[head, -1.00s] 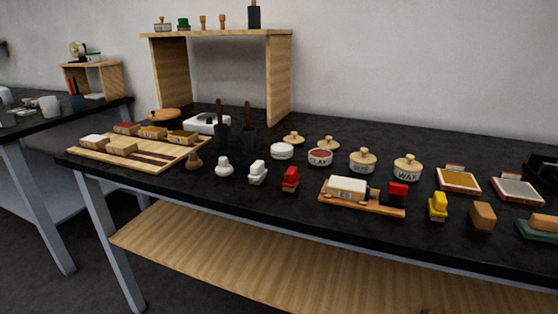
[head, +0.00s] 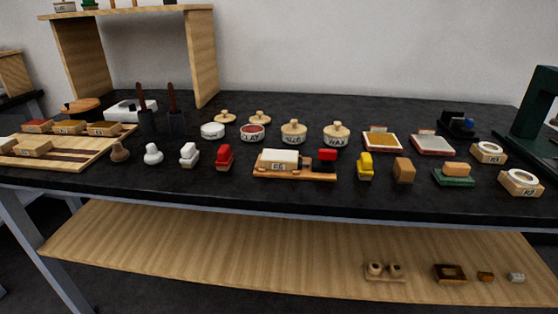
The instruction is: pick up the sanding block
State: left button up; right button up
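No label marks which thing is the sanding block, so I cannot tell for sure. A plain tan-brown block (head: 404,170) stands near the front edge of the black table in the head view. To its right, an orange-tan piece (head: 456,169) sits on a green base (head: 454,181). Both look free-standing, and no gripper is near either of them. Neither my left nor my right gripper is in view.
A yellow stamp-like piece (head: 365,167) stands left of the tan-brown block. A wooden tray (head: 290,177) with a white block lies further left. Lidded jars (head: 336,138) and framed pads (head: 432,144) stand behind. A dark green press (head: 535,130) stands at the right. A wooden shelf (head: 250,250) runs below.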

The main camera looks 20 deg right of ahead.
aim_at(403, 171)
jog(key=z, duration=1.55)
